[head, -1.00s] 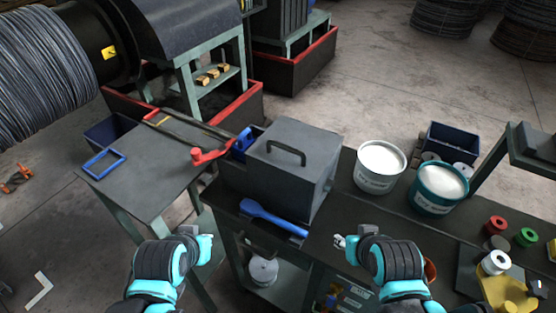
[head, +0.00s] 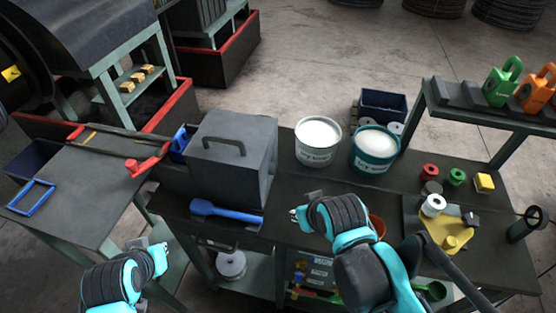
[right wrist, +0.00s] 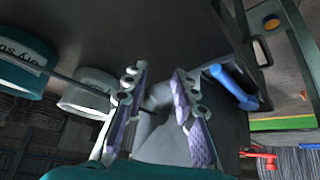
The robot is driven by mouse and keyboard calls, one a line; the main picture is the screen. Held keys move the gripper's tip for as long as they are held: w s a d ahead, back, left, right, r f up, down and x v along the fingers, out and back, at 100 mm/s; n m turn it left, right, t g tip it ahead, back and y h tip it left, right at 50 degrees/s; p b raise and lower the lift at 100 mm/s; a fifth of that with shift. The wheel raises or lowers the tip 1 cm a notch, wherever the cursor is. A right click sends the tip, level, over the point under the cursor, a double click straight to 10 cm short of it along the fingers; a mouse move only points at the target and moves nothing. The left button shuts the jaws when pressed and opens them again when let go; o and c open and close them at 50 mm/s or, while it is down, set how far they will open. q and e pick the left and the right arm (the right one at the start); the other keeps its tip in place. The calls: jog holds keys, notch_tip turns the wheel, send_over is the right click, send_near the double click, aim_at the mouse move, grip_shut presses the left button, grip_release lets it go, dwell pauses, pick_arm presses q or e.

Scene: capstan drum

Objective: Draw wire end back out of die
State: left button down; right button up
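I cannot clearly make out the wire end or the die in either view. A grey lidded box (head: 235,165) with a dark handle stands on the dark workbench (head: 285,180). My right gripper (head: 297,215) is over the bench, right of the box and in front of the buckets. In the right wrist view (right wrist: 158,80) its two purple-padded fingers are apart, with no held object clearly visible between them. My left gripper (head: 160,252) is low, in front of the side table; its finger opening is too small to judge.
A blue-handled tool (head: 225,211) lies before the box. A white bucket (head: 317,150) and a teal bucket (head: 373,160) stand behind. A yellow fixture (head: 447,233), small coloured spools and a raised rack (head: 490,118) occupy the right. A red-handled lever (head: 150,162) is left of the box.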

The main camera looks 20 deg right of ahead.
aim_at(274, 169)
jog(key=w+d+r+n+g+p, duration=0.3)
jog(key=w+r+n+g+p, duration=0.4)
jog(key=w+r+n+p, duration=0.45)
jog(key=f, duration=0.3)
jog(key=w+f+b, duration=0.1)
jog(key=f, duration=0.5)
jog(key=shift+w+a+f, duration=0.25)
jog(key=shift+w+f, duration=0.05)
jog(key=shift+f, duration=0.05)
grip_shut()
